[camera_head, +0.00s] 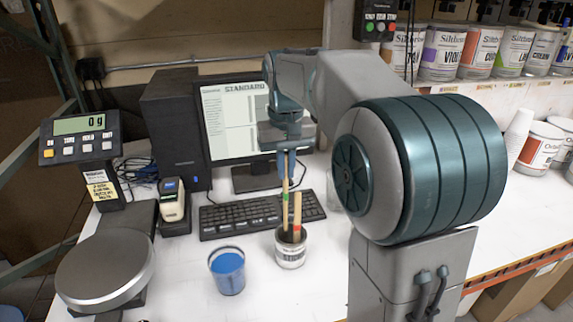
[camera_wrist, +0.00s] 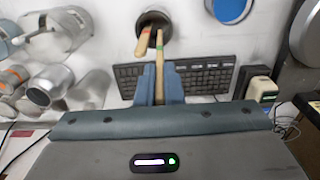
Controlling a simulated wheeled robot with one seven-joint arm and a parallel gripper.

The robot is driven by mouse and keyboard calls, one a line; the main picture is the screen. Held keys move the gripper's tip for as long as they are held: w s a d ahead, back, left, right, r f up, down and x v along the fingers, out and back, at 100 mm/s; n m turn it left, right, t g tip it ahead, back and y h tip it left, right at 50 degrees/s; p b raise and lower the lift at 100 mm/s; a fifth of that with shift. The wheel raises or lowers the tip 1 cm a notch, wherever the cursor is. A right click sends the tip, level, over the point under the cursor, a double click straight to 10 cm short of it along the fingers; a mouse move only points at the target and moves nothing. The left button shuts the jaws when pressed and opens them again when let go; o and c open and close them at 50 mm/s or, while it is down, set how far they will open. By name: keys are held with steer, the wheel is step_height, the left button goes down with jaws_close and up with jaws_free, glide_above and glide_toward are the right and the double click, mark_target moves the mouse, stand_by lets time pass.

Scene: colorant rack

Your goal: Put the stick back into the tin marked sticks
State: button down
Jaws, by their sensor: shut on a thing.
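The tin (camera_head: 290,257) is a small white can with a dark inside, standing in front of the keyboard; its marking is too small to read. A wooden stick with a red band (camera_head: 297,215) leans in it. My gripper (camera_head: 287,172) points down above the tin, shut on a wooden stick with a green band (camera_head: 285,197). The held stick's lower end overlaps the tin's mouth; how deep it reaches is unclear. In the wrist view, the held stick (camera_wrist: 159,70) runs from between my fingers (camera_wrist: 159,92) to the tin's opening (camera_wrist: 153,17), beside the other stick (camera_wrist: 143,42).
A cup of blue paint (camera_head: 228,272) stands left of the tin. A keyboard (camera_head: 240,215) and monitor (camera_head: 235,110) are behind it. A scale (camera_head: 105,268) is at left, with a small device (camera_head: 172,203) near it. Paint cans (camera_head: 442,52) line the shelf at right.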

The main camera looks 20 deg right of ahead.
mark_target(286, 198)
steer(key=shift+f+b, duration=2.95)
steer(key=shift+f, duration=1.7)
steer(key=c, duration=1.5)
jaws_free()
steer(key=shift+r, duration=0.1)
step_height(286, 198, up, 14)
steer(key=shift+f+p, duration=0.15)
steer(key=shift+p, duration=0.3)
